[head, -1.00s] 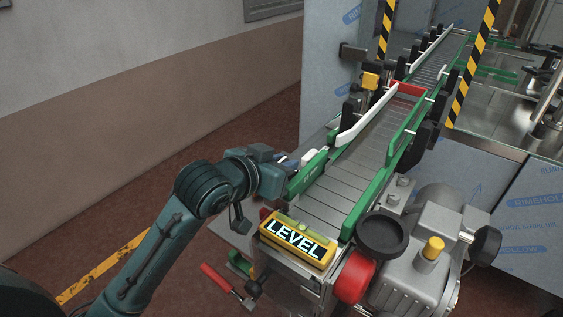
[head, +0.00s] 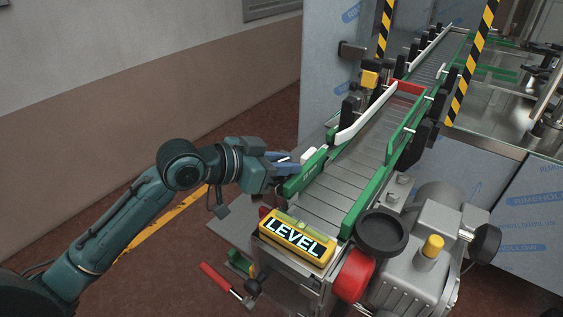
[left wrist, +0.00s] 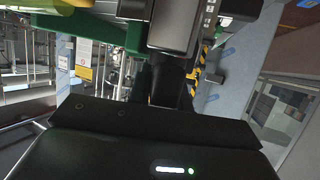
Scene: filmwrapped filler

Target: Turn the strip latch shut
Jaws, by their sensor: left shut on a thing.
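The conveyor has a short green guide strip (head: 303,175) on its near left side, with a small white block (head: 309,156) at its outer face. My left gripper (head: 285,162) reaches in from the left and is shut at the outer side of this strip, where the strip latch seems to be. The latch itself is mostly hidden by the jaws, so its angle cannot be told. The left wrist view shows the dark gripper (left wrist: 178,35) close to a green part (left wrist: 105,32). My right gripper is in neither view.
A yellow LEVEL box (head: 297,237) sits at the conveyor's near end. A grey motor (head: 410,255), black knob (head: 382,232) and red cap (head: 354,276) stand to its right. A red-handled tool (head: 217,277) is below left. The floor at left is clear.

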